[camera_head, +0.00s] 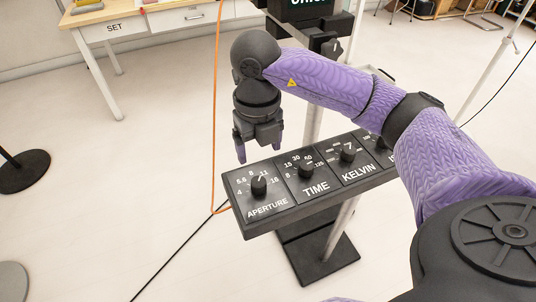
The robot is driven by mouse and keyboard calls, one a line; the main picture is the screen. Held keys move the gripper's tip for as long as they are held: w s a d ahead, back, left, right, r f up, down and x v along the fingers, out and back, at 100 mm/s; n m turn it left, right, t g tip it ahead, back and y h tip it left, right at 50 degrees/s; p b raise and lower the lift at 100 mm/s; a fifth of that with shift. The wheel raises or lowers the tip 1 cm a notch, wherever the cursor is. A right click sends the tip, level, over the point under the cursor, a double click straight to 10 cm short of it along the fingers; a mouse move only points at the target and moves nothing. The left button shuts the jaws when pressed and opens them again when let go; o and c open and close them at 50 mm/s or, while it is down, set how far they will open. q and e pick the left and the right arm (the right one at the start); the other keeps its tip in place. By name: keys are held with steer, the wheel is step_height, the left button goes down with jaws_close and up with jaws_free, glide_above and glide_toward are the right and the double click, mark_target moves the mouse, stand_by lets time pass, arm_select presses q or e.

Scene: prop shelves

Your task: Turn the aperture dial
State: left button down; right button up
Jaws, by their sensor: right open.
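The aperture dial (259,186) is a black knob on the leftmost panel, labelled APERTURE, of a dark control board (330,190). Numbers are printed around the knob, and it stands upright on the sloping panel. My right gripper (259,150) hangs from the purple arm just behind and above the aperture panel, pointing down. Its purple fingers are apart and hold nothing, and they do not touch the knob. My left gripper is not in view.
To the right on the board are a time dial (305,170) and a Kelvin dial (348,153); a further dial is partly hidden by my arm. An orange cable (214,120) hangs left of the gripper. A white table (150,22) stands at the back left.

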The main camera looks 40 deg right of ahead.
mark_target(258, 181)
steer(key=f, duration=0.2)
steer(key=f+b, duration=0.1)
steer(key=f, duration=0.2)
steer(key=f+b, duration=0.1)
steer(key=f, duration=0.2)
steer(key=shift+s+a, duration=0.15)
steer(key=shift+a, duration=0.15)
steer(key=shift+f, duration=0.35)
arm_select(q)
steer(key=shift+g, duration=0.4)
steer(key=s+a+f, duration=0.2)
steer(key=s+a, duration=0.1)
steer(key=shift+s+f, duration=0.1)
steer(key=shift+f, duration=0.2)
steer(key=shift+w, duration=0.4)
arm_select(e)
jaws_close()
